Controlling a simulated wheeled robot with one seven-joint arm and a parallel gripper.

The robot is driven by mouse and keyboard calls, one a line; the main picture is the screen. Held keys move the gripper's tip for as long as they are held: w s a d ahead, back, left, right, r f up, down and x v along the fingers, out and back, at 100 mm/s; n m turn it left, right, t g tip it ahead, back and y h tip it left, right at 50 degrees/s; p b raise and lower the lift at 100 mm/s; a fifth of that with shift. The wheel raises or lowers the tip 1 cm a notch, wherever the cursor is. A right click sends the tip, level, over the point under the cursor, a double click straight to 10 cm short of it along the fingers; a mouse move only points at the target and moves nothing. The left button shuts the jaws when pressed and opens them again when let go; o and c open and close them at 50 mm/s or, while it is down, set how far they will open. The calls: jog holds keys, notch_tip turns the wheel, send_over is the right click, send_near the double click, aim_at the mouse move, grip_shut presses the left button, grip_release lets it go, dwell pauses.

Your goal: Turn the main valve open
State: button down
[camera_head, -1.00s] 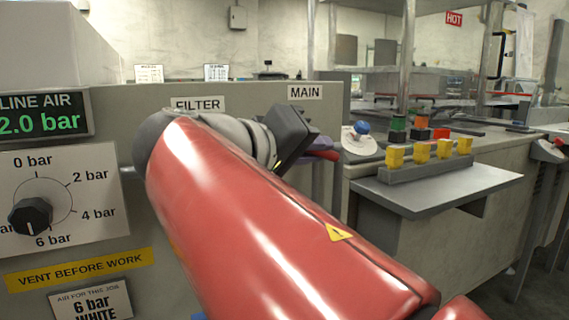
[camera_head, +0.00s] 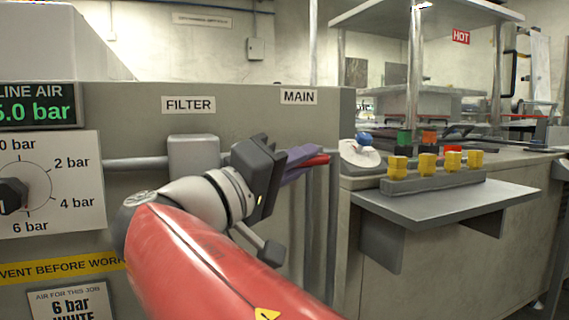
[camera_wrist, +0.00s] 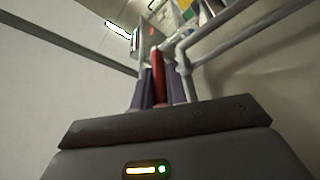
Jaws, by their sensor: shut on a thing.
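The main valve shows as a red lever handle (camera_head: 318,161) below the MAIN sign (camera_head: 298,97). My gripper (camera_head: 302,158), with purple fingers, is shut on the red handle. In the wrist view the red handle (camera_wrist: 158,72) runs lengthwise between the two purple fingers (camera_wrist: 158,88). The valve body is mostly hidden behind my wrist in the head view. The line air display (camera_head: 40,112) reads 5.0 bar in green, with its left edge cut off.
A grey filter block (camera_head: 193,157) on a pipe sits left of my wrist. The regulator dial (camera_head: 45,185) is at the far left. Vertical pipes (camera_head: 333,220) run beside the gripper. On the right, a shelf (camera_head: 445,212) bears a rack of yellow blocks (camera_head: 428,165).

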jog(key=c, duration=1.4)
grip_release()
jog(key=v, duration=0.7)
jog(key=shift+s+a+p, duration=0.25)
jog(key=shift+a+p, duration=0.05)
jog(key=shift+a, duration=0.05)
jog(key=shift+f, duration=0.1)
